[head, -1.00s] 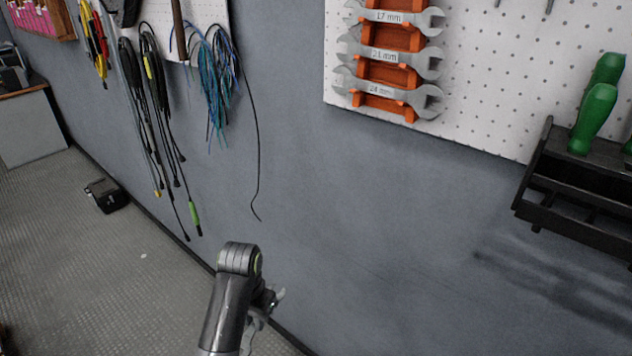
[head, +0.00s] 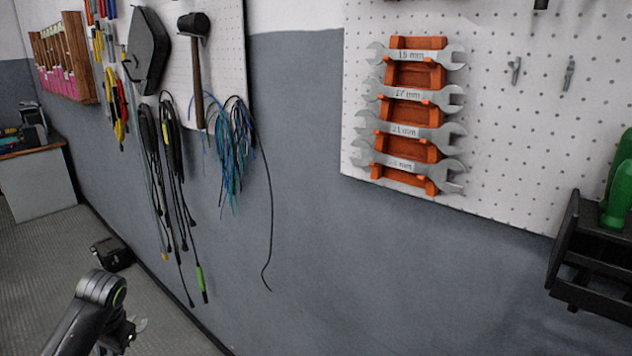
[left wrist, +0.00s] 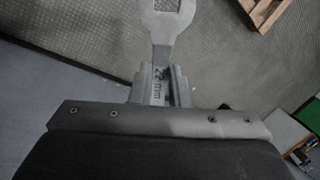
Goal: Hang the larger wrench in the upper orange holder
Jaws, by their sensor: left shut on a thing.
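A grey open-ended wrench (left wrist: 163,45) is clamped in my left gripper (left wrist: 160,88) in the left wrist view. Its open jaw points away from me, and an "mm" label shows between the fingers; the number is hard to read. In the head view my left gripper (head: 125,335) is low at the lower left, largely hidden by its arm, well below the pegboard. An orange holder (head: 418,43) on the white pegboard carries several wrenches, stacked crosswise; the top one (head: 418,56) sits just under its upper end. My right gripper is out of view.
A black rack (head: 565,250) with green-handled tools juts from the wall at right. Cables (head: 170,190) and a hammer (head: 197,70) hang at left. The grey wall below the pegboard is bare. A black box (head: 112,254) lies on the floor.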

